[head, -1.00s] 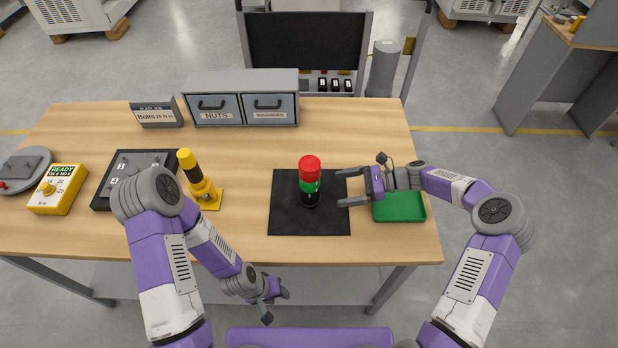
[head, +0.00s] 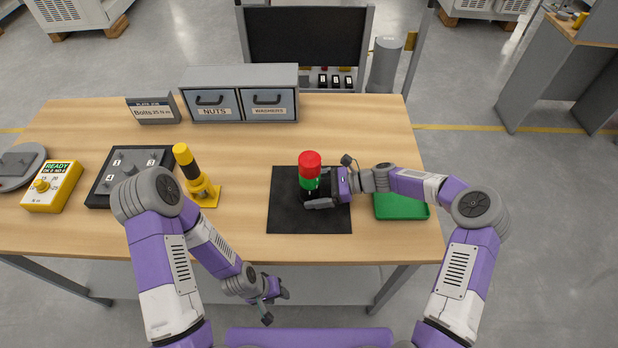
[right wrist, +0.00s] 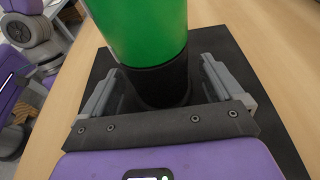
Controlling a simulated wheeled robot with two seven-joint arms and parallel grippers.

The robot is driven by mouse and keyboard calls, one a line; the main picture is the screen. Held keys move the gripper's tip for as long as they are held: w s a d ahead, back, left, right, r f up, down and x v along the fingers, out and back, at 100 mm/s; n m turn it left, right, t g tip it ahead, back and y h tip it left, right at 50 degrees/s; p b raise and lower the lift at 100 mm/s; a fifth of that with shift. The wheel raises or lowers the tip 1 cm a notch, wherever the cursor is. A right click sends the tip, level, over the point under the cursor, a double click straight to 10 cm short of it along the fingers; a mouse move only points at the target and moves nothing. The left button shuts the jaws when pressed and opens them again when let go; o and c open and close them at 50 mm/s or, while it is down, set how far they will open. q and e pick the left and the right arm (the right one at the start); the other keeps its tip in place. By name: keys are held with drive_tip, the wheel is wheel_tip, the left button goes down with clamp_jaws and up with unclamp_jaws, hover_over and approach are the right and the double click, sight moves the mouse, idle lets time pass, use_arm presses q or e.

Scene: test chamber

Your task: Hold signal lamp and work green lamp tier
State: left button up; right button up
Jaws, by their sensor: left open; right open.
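The signal lamp (head: 309,172) stands upright on a black mat (head: 290,220), with a red tier on top, a green tier below it and a black base. In the right wrist view the green tier (right wrist: 140,30) and black base (right wrist: 160,85) fill the top middle. My right gripper (head: 318,194) is open around the black base, one finger on each side, with a gap visible at the fingers (right wrist: 158,88). In the head view it partly hides the lamp's lower part. My left gripper (head: 274,294) is open and empty, low in front of the table's front edge.
A green tray (head: 402,212) lies right of the mat, partly under my right arm. A yellow and black tool (head: 197,178) stands left of the mat.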

drive_tip(key=shift+a, duration=0.15)
drive_tip(key=c, duration=1)
